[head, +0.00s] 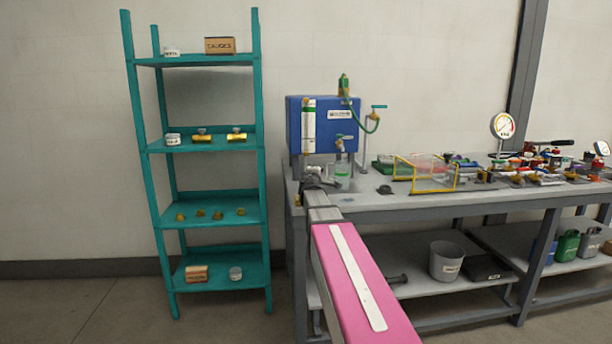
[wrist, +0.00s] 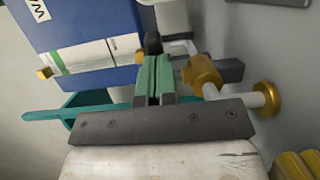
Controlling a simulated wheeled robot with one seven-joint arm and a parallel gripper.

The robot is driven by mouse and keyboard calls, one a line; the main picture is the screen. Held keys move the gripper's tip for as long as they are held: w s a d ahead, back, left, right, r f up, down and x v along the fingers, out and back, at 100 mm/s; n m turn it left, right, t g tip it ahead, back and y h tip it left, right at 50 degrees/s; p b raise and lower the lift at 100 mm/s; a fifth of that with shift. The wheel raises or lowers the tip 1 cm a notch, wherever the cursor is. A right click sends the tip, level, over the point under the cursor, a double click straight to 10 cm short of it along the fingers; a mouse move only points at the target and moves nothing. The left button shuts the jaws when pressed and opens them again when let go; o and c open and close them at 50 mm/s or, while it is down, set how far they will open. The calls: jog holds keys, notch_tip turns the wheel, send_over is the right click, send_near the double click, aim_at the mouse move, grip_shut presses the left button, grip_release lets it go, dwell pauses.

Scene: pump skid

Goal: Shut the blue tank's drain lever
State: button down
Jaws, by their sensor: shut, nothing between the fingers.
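The blue tank (head: 292,125) stands on the left end of the bench and fills the upper left of the wrist view (wrist: 95,25). My gripper (head: 313,170) is at the tank's lower left. In the wrist view its green fingers (wrist: 154,72) are shut together and empty. A black rounded end (wrist: 153,42) shows just past the fingertips; contact is unclear. A brass valve body (wrist: 203,76) is beside them. I cannot tell for sure which part is the drain lever.
A white-and-green sight gauge (head: 308,125) runs up the tank's front. A green hose (head: 358,116) hangs at its right. A yellow-framed clear box (head: 425,172) and many small parts cover the bench farther right. A teal shelf (head: 213,212) stands left of the bench.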

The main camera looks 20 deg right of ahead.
jog(key=shift+d+n+y, duration=0.2)
jog(key=shift+n+y, duration=0.2)
jog(key=shift+y, duration=0.1)
jog(key=shift+w+a+t, duration=0.1)
jog(key=shift+a+t, duration=0.05)
jog(key=shift+t, duration=0.15)
jog(key=v, duration=1.4)
jog(key=shift+a+r, duration=0.1)
